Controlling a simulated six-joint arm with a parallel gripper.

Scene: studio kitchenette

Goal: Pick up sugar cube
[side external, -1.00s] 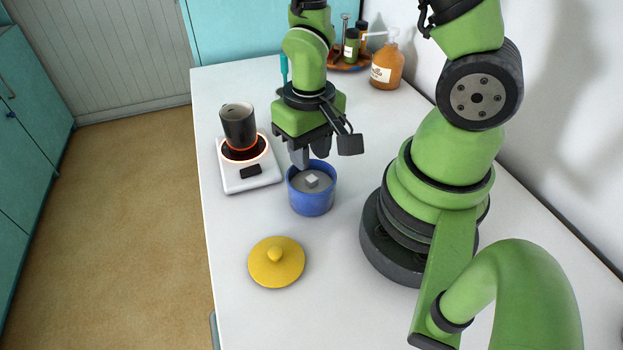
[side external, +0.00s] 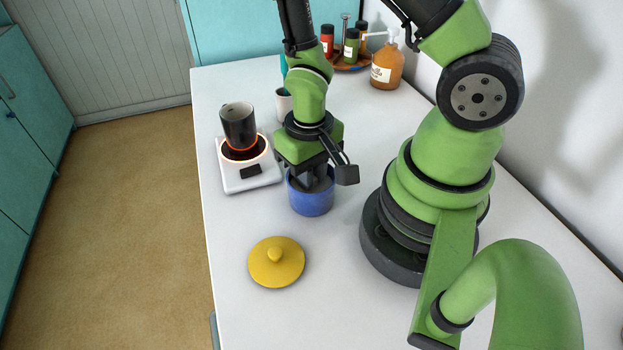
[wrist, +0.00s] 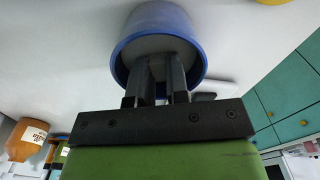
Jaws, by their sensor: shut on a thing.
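A blue pot (side external: 311,203) stands on the white counter, and it also shows in the wrist view (wrist: 193,40). My gripper (side external: 315,186) reaches down into the pot from above. In the wrist view my gripper (wrist: 161,68) has its two fingers inside the pot's rim, a small gap apart. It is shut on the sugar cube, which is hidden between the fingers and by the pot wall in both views.
A yellow lid (side external: 276,263) lies on the counter in front of the pot. A dark mug (side external: 239,124) stands on a glowing hot plate (side external: 251,180) to the left. A white cup (side external: 284,104) is behind my gripper. A brown pump bottle (side external: 386,68) and a tray with jars (side external: 350,65) stand at the back.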

